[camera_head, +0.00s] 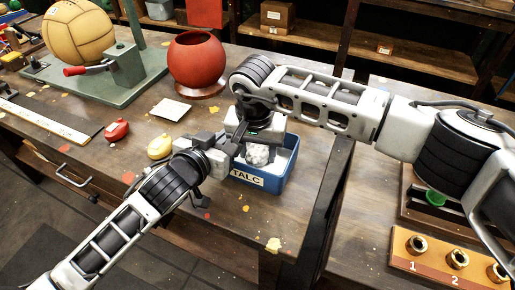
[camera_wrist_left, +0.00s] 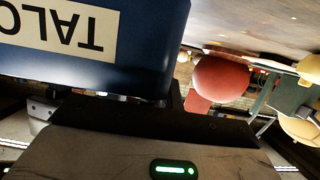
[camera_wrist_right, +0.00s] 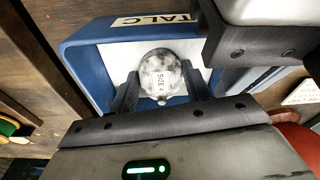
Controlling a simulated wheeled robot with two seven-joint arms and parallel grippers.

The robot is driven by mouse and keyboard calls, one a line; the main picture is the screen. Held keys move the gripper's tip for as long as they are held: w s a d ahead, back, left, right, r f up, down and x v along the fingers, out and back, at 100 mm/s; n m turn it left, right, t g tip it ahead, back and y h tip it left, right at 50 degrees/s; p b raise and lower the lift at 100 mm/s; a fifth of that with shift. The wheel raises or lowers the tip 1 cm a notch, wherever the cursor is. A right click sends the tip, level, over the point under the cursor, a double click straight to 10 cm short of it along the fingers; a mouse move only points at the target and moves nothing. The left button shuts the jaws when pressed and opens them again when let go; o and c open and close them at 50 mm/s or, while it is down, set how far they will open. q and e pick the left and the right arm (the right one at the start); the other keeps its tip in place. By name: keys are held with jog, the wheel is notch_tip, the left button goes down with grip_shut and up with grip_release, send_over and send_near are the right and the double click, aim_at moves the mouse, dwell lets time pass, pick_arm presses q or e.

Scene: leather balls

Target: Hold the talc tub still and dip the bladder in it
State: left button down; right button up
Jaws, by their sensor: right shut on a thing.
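The blue talc tub (camera_head: 283,174) stands on the workbench, its TALC label facing front; in the left wrist view its wall (camera_wrist_left: 145,35) is close and upside down. My right gripper (camera_head: 258,143) points down over the tub, shut on the bladder (camera_wrist_right: 158,78), a whitish mottled ball marked SIZE. The bladder (camera_head: 257,156) is within the tub's opening; its underside and any contact with talc are hidden. My left gripper (camera_head: 224,176) is at the tub's left end, fingers spread apart; whether they touch the tub is unclear.
A red bowl-like holder (camera_head: 197,60) stands behind left. A tan ball (camera_head: 78,33) sits on a green stand. Small red (camera_head: 116,130) and yellow (camera_head: 160,147) items and a paper (camera_head: 170,109) lie left. A numbered wooden rack (camera_head: 436,258) is at right. Bench front is mostly clear.

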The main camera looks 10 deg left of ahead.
aim_at(258, 151)
jog(key=shift+r, duration=4.5)
pick_arm(q)
jog(key=c, duration=1.5)
grip_release()
jog(key=shift+c, duration=0.2)
jog(key=shift+s, duration=0.1)
jog(key=v, duration=1.2)
